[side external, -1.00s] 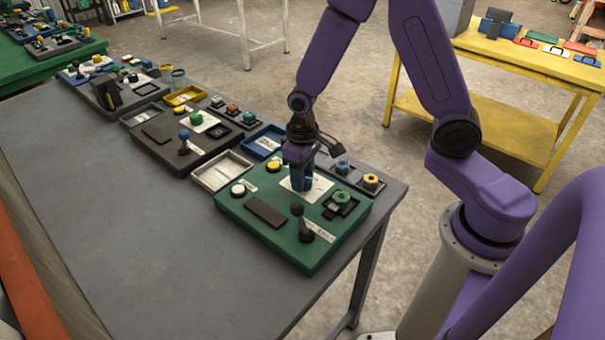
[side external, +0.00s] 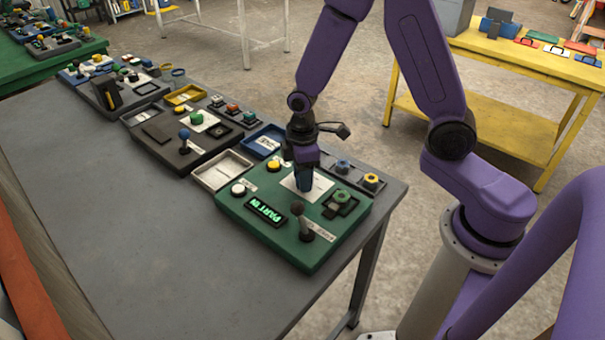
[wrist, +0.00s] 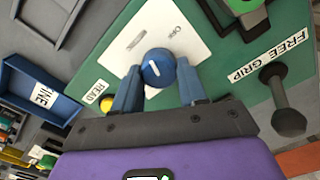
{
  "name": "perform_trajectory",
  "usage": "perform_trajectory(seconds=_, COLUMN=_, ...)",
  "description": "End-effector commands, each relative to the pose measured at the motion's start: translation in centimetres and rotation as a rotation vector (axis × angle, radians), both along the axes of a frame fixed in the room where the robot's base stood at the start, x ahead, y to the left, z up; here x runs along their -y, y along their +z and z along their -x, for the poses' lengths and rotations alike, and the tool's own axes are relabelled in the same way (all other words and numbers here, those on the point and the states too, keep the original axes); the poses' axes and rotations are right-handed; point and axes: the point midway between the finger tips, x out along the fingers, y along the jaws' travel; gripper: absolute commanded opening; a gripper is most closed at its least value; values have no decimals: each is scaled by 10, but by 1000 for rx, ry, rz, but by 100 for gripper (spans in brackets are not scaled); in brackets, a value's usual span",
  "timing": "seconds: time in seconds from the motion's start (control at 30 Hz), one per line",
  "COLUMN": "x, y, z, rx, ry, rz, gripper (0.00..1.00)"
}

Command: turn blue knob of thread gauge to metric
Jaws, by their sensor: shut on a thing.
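The thread gauge is a green panel box (side external: 272,248) on the near end of the grey bench. Its blue knob (wrist: 158,68) has a short white pointer line and stands on a white plate (wrist: 186,20). In the wrist view the knob sits between the two fingers of my gripper (wrist: 159,88), which is shut on it. In the side view my gripper (side external: 303,180) points down over the plate and hides most of the knob. The panel's display (side external: 267,209) glows green with "PART IN".
A black lever (side external: 304,222) labelled FREE GRIP stands on the panel. A white button (side external: 238,189), a yellow button (side external: 274,167) and a green knob (side external: 342,196) are nearby. A blue tray (wrist: 28,88) and a similar grey panel (side external: 168,152) lie beyond. The bench's left side is clear.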

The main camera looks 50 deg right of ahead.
Motion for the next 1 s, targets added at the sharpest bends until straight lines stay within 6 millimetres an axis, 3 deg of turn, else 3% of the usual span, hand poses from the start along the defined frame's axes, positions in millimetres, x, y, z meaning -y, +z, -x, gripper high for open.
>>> perform_trajectory(seconds=0.4, x=0, y=0, z=1, rx=-1, ry=261, rz=0, gripper=11)
perform_trajectory(seconds=1.0, x=0, y=0, z=1, rx=-1, ry=329, rz=0, gripper=11)
